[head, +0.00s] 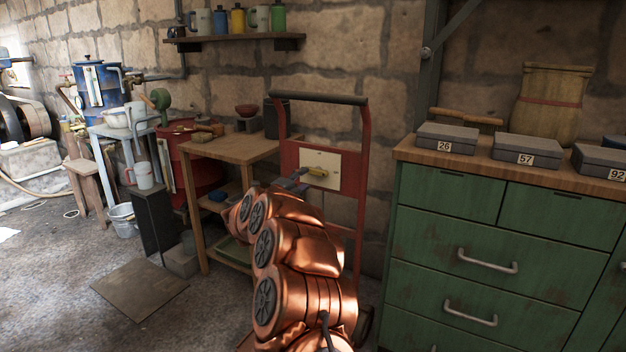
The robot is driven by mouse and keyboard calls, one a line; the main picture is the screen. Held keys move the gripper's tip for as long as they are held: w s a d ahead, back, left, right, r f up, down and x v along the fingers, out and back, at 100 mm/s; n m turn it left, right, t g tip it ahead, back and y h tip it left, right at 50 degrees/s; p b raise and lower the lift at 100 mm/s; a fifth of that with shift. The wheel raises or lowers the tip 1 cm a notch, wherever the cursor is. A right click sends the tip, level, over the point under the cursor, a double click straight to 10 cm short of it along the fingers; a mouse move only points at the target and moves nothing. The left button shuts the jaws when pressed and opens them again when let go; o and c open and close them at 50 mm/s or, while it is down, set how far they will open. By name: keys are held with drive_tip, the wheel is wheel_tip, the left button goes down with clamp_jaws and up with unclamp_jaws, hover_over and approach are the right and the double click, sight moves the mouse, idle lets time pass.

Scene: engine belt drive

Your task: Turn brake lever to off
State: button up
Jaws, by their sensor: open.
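A red upright frame (361,150) with a black top bar stands in the middle of the head view.
A wooden table (232,148) stands left of the frame. A green cabinet (450,235) with grey numbered boxes stands close on the right. A shelf (235,38) with cans hangs above. A flat board (140,290) lies on the floor; open floor is at the lower left.

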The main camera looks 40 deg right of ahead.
sight(313, 172)
drive_tip(key=shift+b+x, duration=0.55)
drive_tip(key=shift+x, duration=3.05)
drive_tip(key=shift+w, duration=0.1)
clamp_jaws()
